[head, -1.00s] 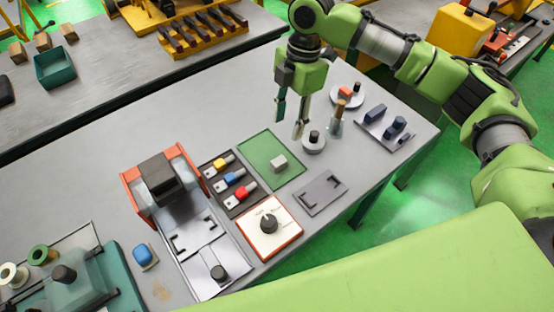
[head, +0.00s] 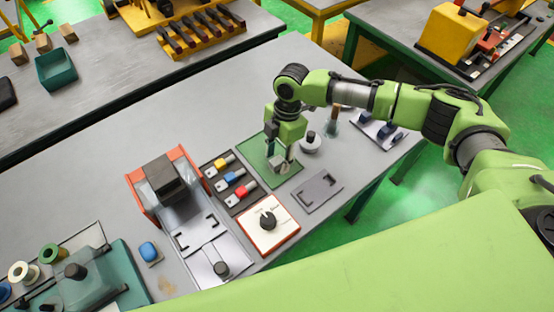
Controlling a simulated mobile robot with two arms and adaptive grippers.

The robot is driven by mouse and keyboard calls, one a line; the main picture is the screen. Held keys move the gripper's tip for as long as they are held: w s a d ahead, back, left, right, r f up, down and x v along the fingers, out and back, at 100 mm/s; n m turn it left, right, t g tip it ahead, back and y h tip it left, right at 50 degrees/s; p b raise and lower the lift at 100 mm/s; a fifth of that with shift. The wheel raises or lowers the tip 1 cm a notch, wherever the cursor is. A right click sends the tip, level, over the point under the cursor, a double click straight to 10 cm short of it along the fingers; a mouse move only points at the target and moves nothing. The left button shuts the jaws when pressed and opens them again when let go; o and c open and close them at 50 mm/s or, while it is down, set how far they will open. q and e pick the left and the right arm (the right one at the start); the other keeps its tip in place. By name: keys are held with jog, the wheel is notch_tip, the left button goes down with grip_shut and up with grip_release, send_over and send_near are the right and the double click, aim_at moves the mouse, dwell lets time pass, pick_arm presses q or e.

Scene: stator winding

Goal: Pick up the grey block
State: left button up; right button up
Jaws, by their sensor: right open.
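The grey block (head: 277,166) sits on the green mat (head: 257,158) on the grey table, partly hidden by my right gripper. My right gripper (head: 280,160) points down over the mat, with its fingers apart on either side of the block. Whether the fingers touch the block cannot be told. My left gripper is not in the head view.
Left of the mat is a tray with yellow, blue and red pieces (head: 231,185). In front are a dial panel (head: 269,224) and a grey plate (head: 318,191). A dark-knobbed disc (head: 310,144) stands close to the gripper's right. A red-sided press (head: 161,182) stands further left.

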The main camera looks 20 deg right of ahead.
grip_shut()
dwell(0.3)
